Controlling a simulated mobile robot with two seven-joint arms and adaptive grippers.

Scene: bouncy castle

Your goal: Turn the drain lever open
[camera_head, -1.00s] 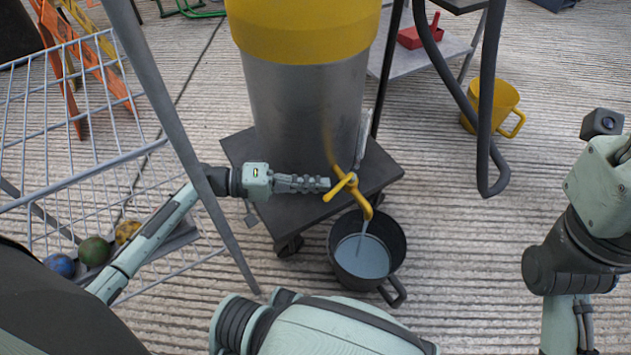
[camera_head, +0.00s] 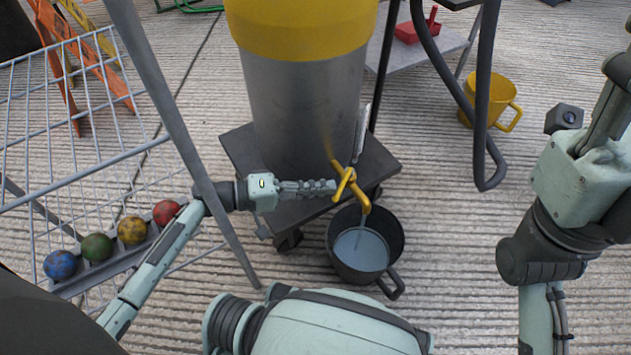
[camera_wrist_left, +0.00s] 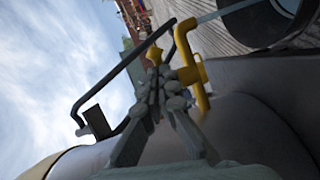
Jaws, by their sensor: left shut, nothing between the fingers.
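The yellow drain lever (camera_head: 345,184) sits on the yellow spout at the lower front of a metal drum (camera_head: 303,115). My left gripper (camera_head: 333,187) is shut and empty, its fingertips at the lever's left side, touching or very close. In the left wrist view the shut fingers (camera_wrist_left: 158,78) lie beside the yellow lever (camera_wrist_left: 154,55) and spout (camera_wrist_left: 190,70). A stream runs from the spout into a black bucket (camera_head: 338,268) holding grey liquid. My right arm shows at the right; its fingers are not in view.
The drum stands on a dark wheeled dolly (camera_head: 240,150). A wire rack (camera_head: 85,120) with several coloured balls stands left, its grey post near my left forearm. A yellow bucket (camera_head: 497,98) and a shelf with a red dustpan (camera_head: 418,32) are at the back right.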

